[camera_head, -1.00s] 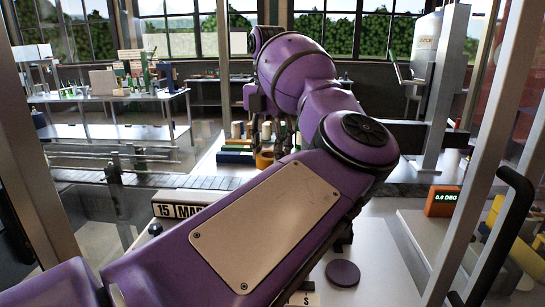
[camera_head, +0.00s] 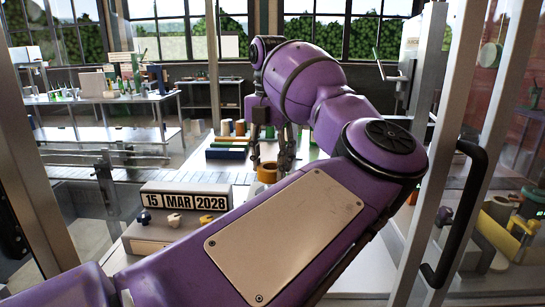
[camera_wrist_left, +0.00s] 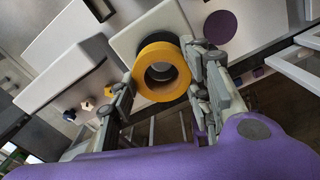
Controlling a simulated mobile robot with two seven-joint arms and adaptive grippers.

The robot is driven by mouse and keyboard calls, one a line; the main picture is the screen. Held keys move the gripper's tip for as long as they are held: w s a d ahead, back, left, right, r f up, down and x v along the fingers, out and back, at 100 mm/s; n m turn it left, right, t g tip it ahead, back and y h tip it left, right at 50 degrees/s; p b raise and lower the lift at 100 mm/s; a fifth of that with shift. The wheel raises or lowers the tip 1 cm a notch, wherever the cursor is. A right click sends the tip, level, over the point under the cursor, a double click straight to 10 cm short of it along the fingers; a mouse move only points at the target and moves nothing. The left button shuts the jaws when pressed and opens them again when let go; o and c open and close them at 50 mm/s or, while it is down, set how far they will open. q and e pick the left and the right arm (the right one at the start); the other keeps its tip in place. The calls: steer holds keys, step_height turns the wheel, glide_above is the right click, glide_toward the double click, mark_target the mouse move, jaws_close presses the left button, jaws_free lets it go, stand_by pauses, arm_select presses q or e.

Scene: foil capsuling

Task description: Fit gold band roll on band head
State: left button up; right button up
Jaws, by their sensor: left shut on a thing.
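My left gripper (camera_head: 272,152) hangs fingers-down over the bench in the head view. It is shut on the gold band roll (camera_head: 267,173), an orange-yellow ring seen below the fingers. In the left wrist view the roll (camera_wrist_left: 142,75) sits between the fingertips of the gripper (camera_wrist_left: 162,82), its open hole facing the camera. Behind the roll is a pale plate (camera_wrist_left: 125,40) with a dark round edge showing beside the roll's upper side. I cannot tell whether that is the band head, or whether the roll touches it. My right gripper is not in view.
A date block reading 15 MAR 2028 (camera_head: 186,201) stands on a grey box with small knobs, left of my arm. Coloured rolls and bars (camera_head: 228,142) lie behind the gripper. A purple disc (camera_wrist_left: 220,27) lies nearby. A frame post and black handle (camera_head: 468,205) stand at right.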

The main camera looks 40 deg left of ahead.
arm_select(q)
steer(key=shift+f, duration=0.45)
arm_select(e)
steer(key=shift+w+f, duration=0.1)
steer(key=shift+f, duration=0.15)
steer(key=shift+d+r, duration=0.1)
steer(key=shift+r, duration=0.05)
arm_select(q)
steer(key=shift+f, duration=0.1)
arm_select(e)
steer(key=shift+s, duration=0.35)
arm_select(q)
steer(key=shift+f, duration=0.1)
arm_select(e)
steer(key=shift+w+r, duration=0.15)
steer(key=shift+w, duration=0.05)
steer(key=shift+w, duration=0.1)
arm_select(q)
steer(key=shift+f, duration=0.15)
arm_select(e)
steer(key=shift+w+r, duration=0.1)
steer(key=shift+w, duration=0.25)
arm_select(q)
steer(key=shift+f, duration=0.25)
